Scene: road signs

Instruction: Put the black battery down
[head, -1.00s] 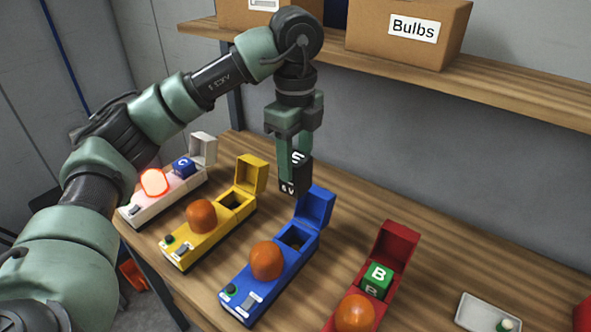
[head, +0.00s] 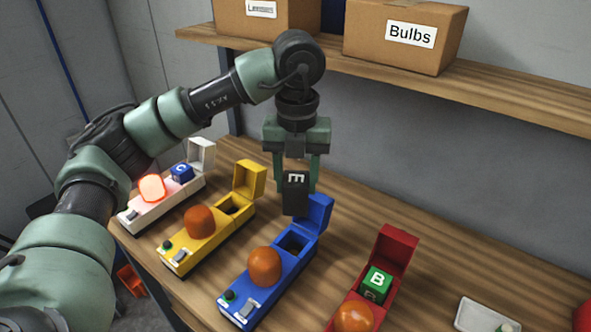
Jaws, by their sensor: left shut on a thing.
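The black battery (head: 296,194) is a dark block with a white letter on its upper part. My left gripper (head: 298,180) is shut on it and holds it upright in the air. It hangs just above and behind the open compartment of the blue sign unit (head: 265,290), in front of that unit's raised blue lid (head: 317,211). The battery hides part of the lid. The blue unit's compartment (head: 293,242) looks empty. My right gripper is not in view.
A yellow unit (head: 188,250) stands open to the left. A white unit (head: 165,203) with a glowing lamp holds a blue battery (head: 182,172). A red unit (head: 391,247) holds a green battery (head: 376,280). A white tray (head: 485,316) is at right. A shelf with boxes (head: 405,36) hangs behind.

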